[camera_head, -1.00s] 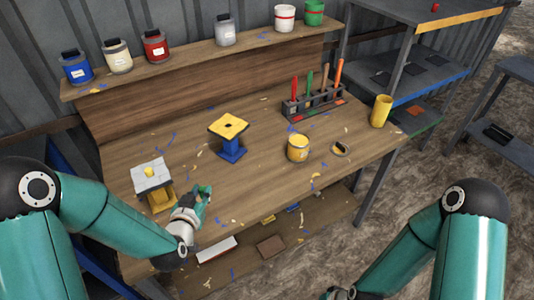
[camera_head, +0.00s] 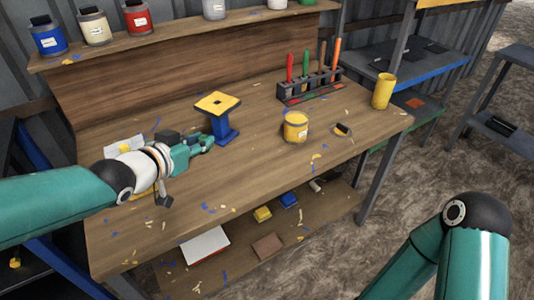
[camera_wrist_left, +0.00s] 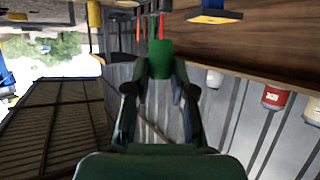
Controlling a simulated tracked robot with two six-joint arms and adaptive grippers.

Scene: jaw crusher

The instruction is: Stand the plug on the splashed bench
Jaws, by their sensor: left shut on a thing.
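The wooden bench (camera_head: 255,170) is splashed with blue, yellow and pale flecks. My left gripper (camera_head: 205,143) is above the bench's left part, just left of and in front of the blue stand with the yellow top (camera_head: 225,120). In the left wrist view it is shut on a dark green tapered piece (camera_wrist_left: 164,60), which seems to be the plug. In the head view this piece is hard to separate from the teal fingers. My left forearm mostly hides a pale plate (camera_head: 122,146) at the bench's left. My right gripper is out of view.
Jars line the back shelf (camera_head: 180,31). The middle front of the bench is clear apart from flecks.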

